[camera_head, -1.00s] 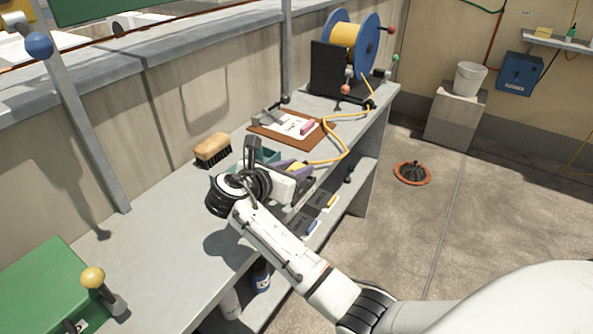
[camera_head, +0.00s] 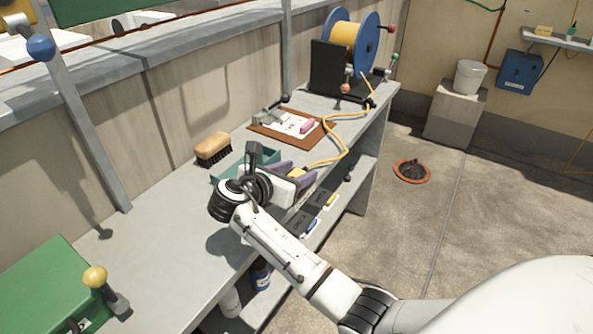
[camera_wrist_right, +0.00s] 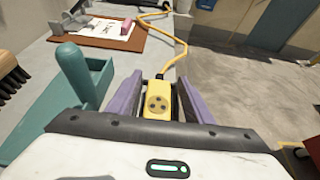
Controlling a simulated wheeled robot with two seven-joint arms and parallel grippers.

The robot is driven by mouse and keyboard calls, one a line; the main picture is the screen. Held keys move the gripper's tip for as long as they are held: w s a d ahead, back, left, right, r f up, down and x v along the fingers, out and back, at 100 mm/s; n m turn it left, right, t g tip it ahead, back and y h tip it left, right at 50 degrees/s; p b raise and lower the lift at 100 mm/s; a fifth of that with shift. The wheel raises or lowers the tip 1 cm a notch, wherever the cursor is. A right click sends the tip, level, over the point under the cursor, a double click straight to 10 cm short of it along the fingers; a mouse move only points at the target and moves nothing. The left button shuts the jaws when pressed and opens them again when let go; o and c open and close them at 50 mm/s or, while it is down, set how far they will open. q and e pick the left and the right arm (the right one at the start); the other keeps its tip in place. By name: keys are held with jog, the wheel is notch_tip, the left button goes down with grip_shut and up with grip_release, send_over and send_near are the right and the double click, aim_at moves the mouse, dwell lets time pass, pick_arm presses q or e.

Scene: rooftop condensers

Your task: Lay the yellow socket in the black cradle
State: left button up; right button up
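The yellow socket (camera_wrist_right: 157,98), with round holes in its face, sits at the end of a yellow cord. It also shows in the head view (camera_head: 298,174). My right gripper (camera_wrist_right: 160,88) has its two purple fingers on either side of the socket, spread apart with gaps beside it. It also shows in the head view (camera_head: 293,173). Narrow dark parts flank the socket between the fingers; they look like the black cradle (camera_wrist_right: 175,101), mostly hidden, so how the socket is seated cannot be told. My left gripper is not in view.
A teal tray (camera_wrist_right: 45,130) lies close to the left of the fingers, with a teal post (camera_wrist_right: 76,73) rising there. A brush (camera_head: 213,149), a clipboard (camera_head: 272,133) and a cord reel (camera_head: 355,42) are on the bench. A green box (camera_head: 40,285) stands at near left.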

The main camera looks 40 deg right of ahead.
jog(key=shift+r, duration=0.15)
jog(key=shift+r+b, duration=0.3)
jog(key=shift+b, duration=0.15)
jog(key=p+v, duration=0.1)
jog(key=v, duration=1.1)
jog(key=shift+r, duration=0.2)
jog(key=shift+f, duration=0.1)
